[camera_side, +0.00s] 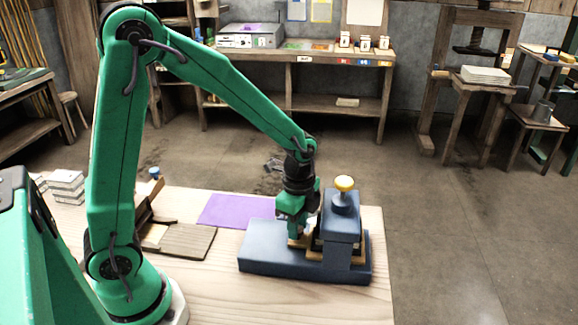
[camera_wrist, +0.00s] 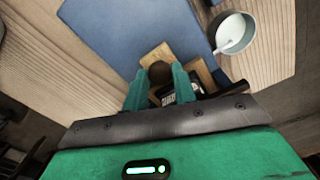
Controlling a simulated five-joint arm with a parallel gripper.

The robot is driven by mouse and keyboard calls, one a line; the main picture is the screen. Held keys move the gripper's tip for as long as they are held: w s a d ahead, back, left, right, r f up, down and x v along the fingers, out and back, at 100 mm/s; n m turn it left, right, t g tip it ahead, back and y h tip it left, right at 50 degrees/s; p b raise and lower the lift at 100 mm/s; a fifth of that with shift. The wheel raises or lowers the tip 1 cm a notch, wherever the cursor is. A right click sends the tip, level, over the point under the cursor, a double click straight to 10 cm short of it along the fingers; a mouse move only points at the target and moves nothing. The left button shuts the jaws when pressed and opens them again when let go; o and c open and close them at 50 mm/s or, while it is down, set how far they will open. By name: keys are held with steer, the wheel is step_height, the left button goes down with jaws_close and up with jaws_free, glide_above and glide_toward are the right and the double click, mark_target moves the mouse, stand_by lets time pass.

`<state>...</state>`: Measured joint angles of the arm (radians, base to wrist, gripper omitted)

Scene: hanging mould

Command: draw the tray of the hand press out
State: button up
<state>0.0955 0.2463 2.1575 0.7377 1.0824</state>
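The hand press (camera_side: 341,220) is blue-grey with a yellow knob on top and stands on a long blue base (camera_side: 265,246), which fills the upper middle of the wrist view (camera_wrist: 120,35). Its pale wooden tray (camera_side: 299,241) shows low on the press's left side, and in the wrist view (camera_wrist: 154,57) it carries a round brown knob (camera_wrist: 160,73) and dark type. My gripper (camera_side: 295,232) points down beside the press. In the wrist view my green fingers (camera_wrist: 160,78) stand on either side of the brown knob; whether they press on it I cannot tell.
A purple sheet (camera_side: 236,210) lies flat left of the press, with brown wooden boards (camera_side: 185,241) further left. The table front is clear.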

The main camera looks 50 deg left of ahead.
jaws_close()
steer(key=s+a, duration=0.9)
steer(key=o, duration=0.6)
jaws_free()
steer(key=shift+r, duration=0.15)
steer(key=shift+r, duration=3.8)
steer(key=shift+r, duration=0.1)
